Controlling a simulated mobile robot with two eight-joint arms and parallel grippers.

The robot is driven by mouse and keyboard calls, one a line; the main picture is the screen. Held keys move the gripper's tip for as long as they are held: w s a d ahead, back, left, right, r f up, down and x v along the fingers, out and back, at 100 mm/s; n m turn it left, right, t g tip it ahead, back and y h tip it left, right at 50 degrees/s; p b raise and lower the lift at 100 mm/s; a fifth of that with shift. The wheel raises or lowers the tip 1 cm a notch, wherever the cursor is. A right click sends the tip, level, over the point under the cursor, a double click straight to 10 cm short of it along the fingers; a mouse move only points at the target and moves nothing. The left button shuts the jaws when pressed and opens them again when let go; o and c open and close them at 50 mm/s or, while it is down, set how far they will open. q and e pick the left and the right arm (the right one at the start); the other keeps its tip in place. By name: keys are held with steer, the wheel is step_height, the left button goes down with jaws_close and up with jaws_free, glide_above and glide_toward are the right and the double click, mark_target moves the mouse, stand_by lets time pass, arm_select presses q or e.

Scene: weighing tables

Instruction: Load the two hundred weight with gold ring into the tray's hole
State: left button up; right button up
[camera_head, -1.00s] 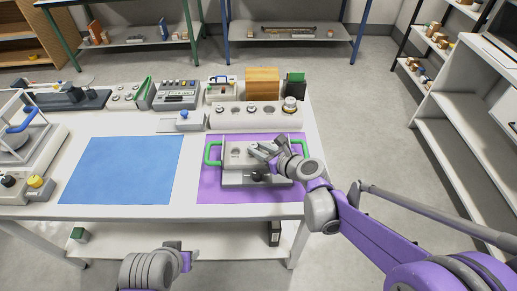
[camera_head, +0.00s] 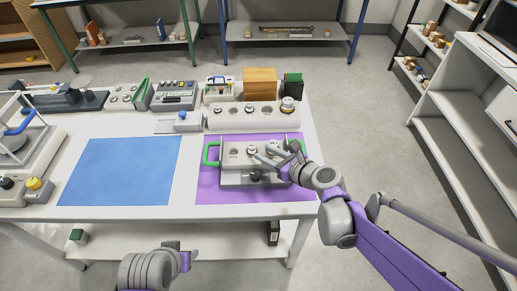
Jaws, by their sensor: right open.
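The grey tray (camera_head: 229,176) with green handles lies on the purple mat (camera_head: 208,190). Its top has a row of round holes; one hole (camera_head: 234,153) at the left looks empty. A small silver weight (camera_head: 252,149) appears to be in the tray's top row, near the middle. Its markings and ring are too small to read. My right gripper (camera_head: 264,153) is open over the tray, just right of that weight, its fingers pointing left. It covers part of the tray's right side. My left gripper (camera_head: 184,261) is low at the front, its fingers unclear.
Behind the tray stands a long pale rack (camera_head: 235,119) with several weights, including a large one with a yellowish band (camera_head: 287,104) at its right end. A blue mat (camera_head: 122,170) lies clear at left. A balance (camera_head: 15,150) stands at far left.

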steer(key=v, duration=0.6)
steer(key=shift+s+d+r, duration=0.2)
steer(key=shift+s+d, duration=0.05)
steer(key=s+n, duration=0.1)
steer(key=n, duration=0.1)
steer(key=s+f+n+g, duration=0.1)
steer(key=s+n, duration=0.1)
steer(key=s+f+n+g+h, duration=0.1)
steer(key=n, duration=0.1)
steer(key=shift+s+a+f, duration=0.1)
steer(key=shift+s, duration=0.3)
steer(key=s+d+f+n+g+h, duration=0.2)
steer(key=s+n, duration=0.5)
steer(key=n, duration=0.4)
steer(key=s+d+f+n+g+h, duration=0.1)
steer(key=s+d+f+n+h, duration=0.3)
steer(key=s+d+n, duration=0.3)
steer(key=s+n+h, duration=0.1)
steer(key=n, duration=0.3)
steer(key=shift+s+f+g, duration=0.3)
steer(key=shift+f+g, duration=0.05)
steer(key=shift+g, duration=0.05)
steer(key=shift+d, duration=0.15)
